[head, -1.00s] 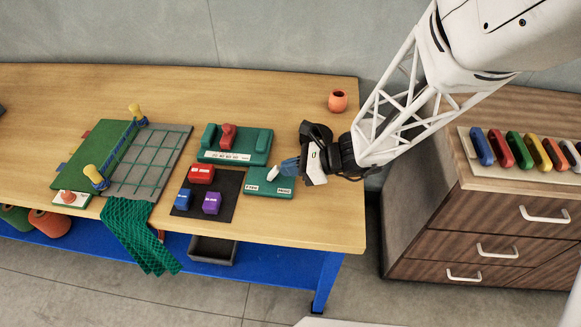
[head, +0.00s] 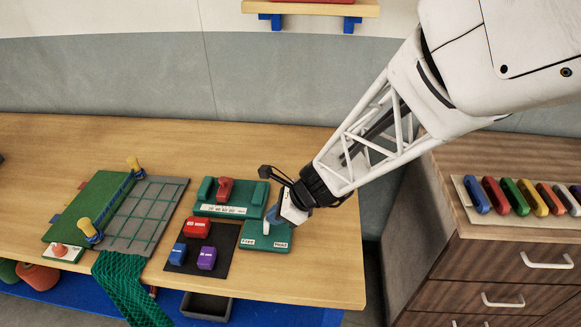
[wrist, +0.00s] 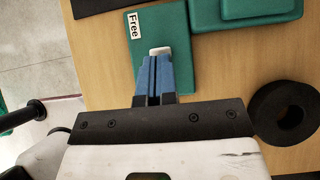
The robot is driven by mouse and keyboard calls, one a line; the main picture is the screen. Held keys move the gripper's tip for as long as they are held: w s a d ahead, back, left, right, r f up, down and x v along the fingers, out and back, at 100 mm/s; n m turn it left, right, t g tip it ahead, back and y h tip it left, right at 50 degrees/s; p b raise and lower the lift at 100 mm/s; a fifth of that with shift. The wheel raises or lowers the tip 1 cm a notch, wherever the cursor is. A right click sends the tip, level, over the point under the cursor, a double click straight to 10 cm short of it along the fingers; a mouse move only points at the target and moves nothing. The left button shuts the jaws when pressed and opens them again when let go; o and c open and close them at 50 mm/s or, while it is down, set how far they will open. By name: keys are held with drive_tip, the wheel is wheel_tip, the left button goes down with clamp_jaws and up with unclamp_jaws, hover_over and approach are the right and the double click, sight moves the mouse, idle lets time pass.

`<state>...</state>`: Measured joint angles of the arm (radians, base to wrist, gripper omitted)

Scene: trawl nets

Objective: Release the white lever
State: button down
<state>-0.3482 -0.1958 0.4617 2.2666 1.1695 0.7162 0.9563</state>
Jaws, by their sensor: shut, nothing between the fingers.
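A flat green plate (head: 262,241) lies near the right front of the table. It carries a white label on the left and another on the right; the left one reads "Free" in the wrist view (wrist: 135,25). The white lever (wrist: 160,51) stands on this plate, its top showing just past my fingertips in the wrist view. My gripper (wrist: 154,62) points down at the plate with its blue fingers shut and empty. The fingertips are right at the lever; I cannot tell whether they touch. In the head view the fingers (head: 271,214) hide much of the lever.
Behind the plate is a green block with a red lever (head: 224,188). To its left, a dark mat (head: 215,232) bears red, blue and purple blocks. A net frame with yellow posts (head: 88,230) stands further left. A drawer cabinet (head: 500,250) stands at the right.

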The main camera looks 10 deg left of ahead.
drive_tip(key=shift+a+r+h, duration=0.1)
drive_tip(key=shift+a+h, duration=0.3)
drive_tip(key=shift+h, duration=0.2)
drive_tip(key=shift+r, duration=0.2)
drive_tip(key=shift+r, duration=0.6)
drive_tip(key=shift+d, duration=0.15)
drive_tip(key=shift+d+r, duration=0.4)
drive_tip(key=shift+d, duration=0.2)
drive_tip(key=a+r+v, duration=0.1)
drive_tip(key=v, duration=1)
drive_tip(key=shift+r, duration=0.3)
